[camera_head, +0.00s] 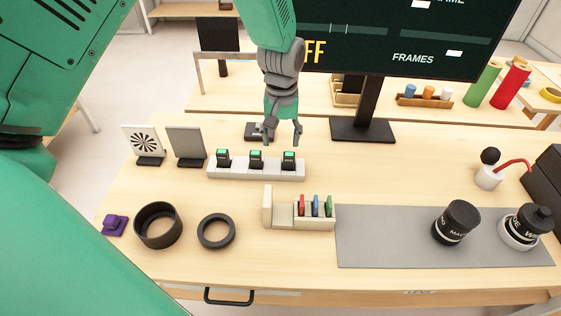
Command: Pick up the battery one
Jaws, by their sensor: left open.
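A white charger strip (235,174) stands on the wooden table and holds three black batteries with green tops. They are the left battery (223,159), the middle battery (256,160) and the right battery (289,161). I cannot read labels on them, so I cannot tell which is battery one. My left gripper (283,134) points down with its fingers apart and nothing between them. In the picture it is just above the right battery, apart from it. My right gripper is not in view.
A beige holder (284,223) with coloured cards stands in front of the charger. Two upright panels stand left of it, including a grey one (187,143). A monitor stand (362,130) is behind. Black rings (216,231) and a grey mat (385,240) with lenses lie nearer.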

